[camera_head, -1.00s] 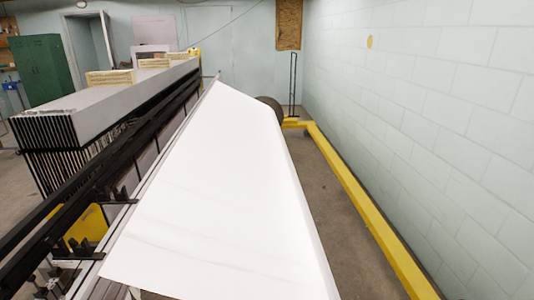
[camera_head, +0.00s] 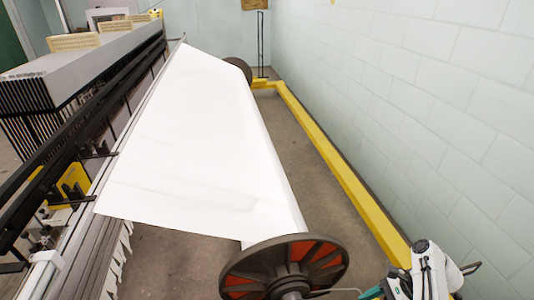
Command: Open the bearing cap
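The warp beam ends at the bottom in a large dark flange (camera_head: 285,265) with orange-red panels. Its hub and shaft run to the bottom edge, and I cannot make out a bearing cap there. A white jointed part (camera_head: 425,270) with black and green pieces shows at the bottom right, beside the flange and apart from it. It looks like part of my arm; no gripper fingers can be told there. The white warp sheet (camera_head: 190,140) stretches from the loom to the beam.
The long loom frame (camera_head: 70,145) stands at the left. A yellow rail (camera_head: 340,165) runs along the floor near the right-hand block wall (camera_head: 440,100). A strip of bare floor (camera_head: 310,180) lies between the beam and the rail.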

